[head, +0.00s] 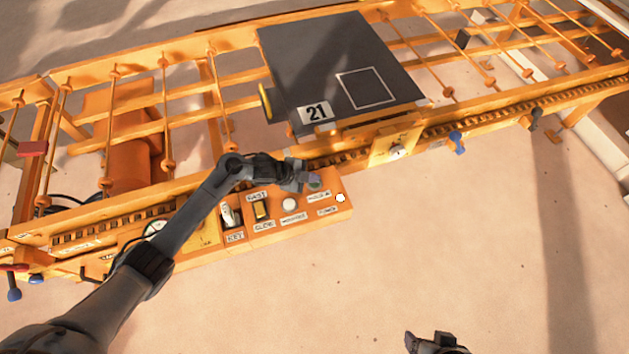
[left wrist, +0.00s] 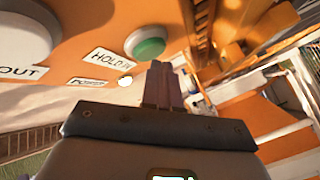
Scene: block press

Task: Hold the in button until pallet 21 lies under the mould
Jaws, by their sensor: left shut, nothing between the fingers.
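Pallet 21 is a dark flat plate (head: 345,65) on the orange roller track. It bears a white "21" label (head: 317,112) and a white square outline. I cannot make out the mould. The green in button (left wrist: 147,42), beside a "HOLD IN" label, is on the orange control box (head: 262,232). My left gripper (head: 312,182) is shut and empty at this button and mostly covers it in the head view. In the left wrist view its fingertips (left wrist: 163,66) are close to the button's edge; I cannot tell if they touch. My right gripper (head: 437,343) is at the bottom edge, partly cut off.
A white button (head: 289,203) sits left of the green one, with a yellow switch (head: 261,211) and a key switch (head: 231,214) farther left. A small lamp (head: 340,198) glows at the box's right end. The floor in front is clear.

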